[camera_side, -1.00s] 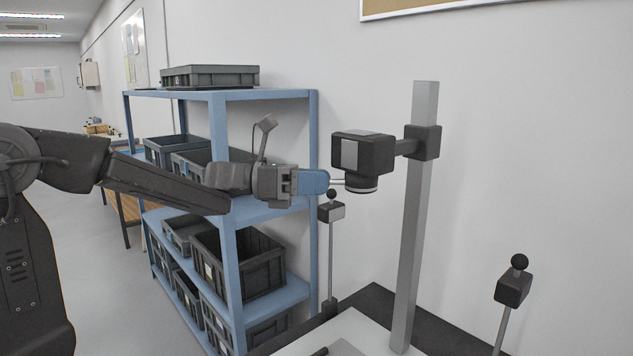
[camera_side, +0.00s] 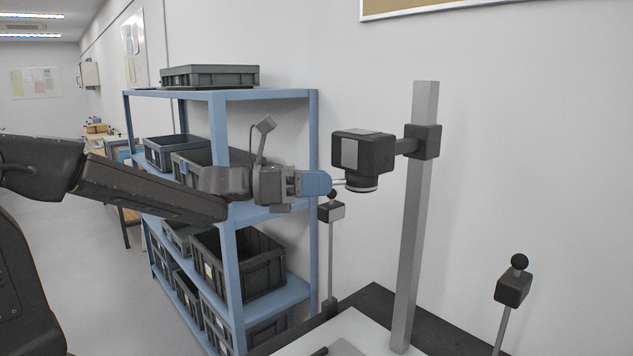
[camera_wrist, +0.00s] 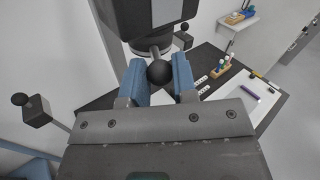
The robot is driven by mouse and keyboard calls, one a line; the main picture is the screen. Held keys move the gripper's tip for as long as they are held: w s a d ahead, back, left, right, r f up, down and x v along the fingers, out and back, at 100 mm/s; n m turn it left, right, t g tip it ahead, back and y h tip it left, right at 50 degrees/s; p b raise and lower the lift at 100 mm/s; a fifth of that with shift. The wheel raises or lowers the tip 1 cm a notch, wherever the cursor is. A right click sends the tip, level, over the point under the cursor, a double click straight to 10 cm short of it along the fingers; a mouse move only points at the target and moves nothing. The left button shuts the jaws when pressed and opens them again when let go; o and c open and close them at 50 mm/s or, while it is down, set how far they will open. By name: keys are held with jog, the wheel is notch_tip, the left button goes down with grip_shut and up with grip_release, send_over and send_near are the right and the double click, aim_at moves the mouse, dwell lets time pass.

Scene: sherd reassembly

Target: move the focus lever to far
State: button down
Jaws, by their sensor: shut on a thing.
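The focus lever (camera_wrist: 158,72) is a short rod with a dark ball knob, sticking out of the dark camera head (camera_wrist: 130,14) in the wrist view. In the side view the camera head (camera_side: 363,152) sits on a grey column, and only the lever's thin rod (camera_side: 340,182) shows. My gripper (camera_side: 326,183) is at the left of the camera head, with its blue fingers shut on the lever. In the wrist view my gripper (camera_wrist: 160,80) has one finger on each side of the knob. The lever's setting marks cannot be made out.
The grey column (camera_side: 414,220) rises from a dark-edged table. Ball-topped stands are near it, one (camera_side: 331,211) just below my fingertips and one (camera_side: 513,287) at the right. A blue shelf (camera_side: 222,200) with dark crates is behind my arm. Bottles and small pieces lie beyond in the wrist view.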

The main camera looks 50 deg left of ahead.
jog(key=shift+s+d+r+n+t+y, duration=0.15)
jog(key=shift+d+n+t+y, duration=0.3)
jog(key=shift+y, duration=0.25)
jog(key=shift+s+d+n+t+y, duration=0.15)
jog(key=shift+d+n+t+y, duration=0.2)
jog(key=shift+n+t+y, duration=0.3)
jog(key=shift+d+n+y, duration=0.2)
jog(key=shift+n+y, duration=0.1)
jog(key=shift+y, duration=0.25)
jog(key=shift+s+f, duration=0.1)
jog(key=shift+f, duration=0.15)
jog(key=c, duration=0.9)
grip_release()
jog(key=v, duration=0.7)
jog(key=shift+s, duration=0.25)
jog(key=shift+a, duration=0.1)
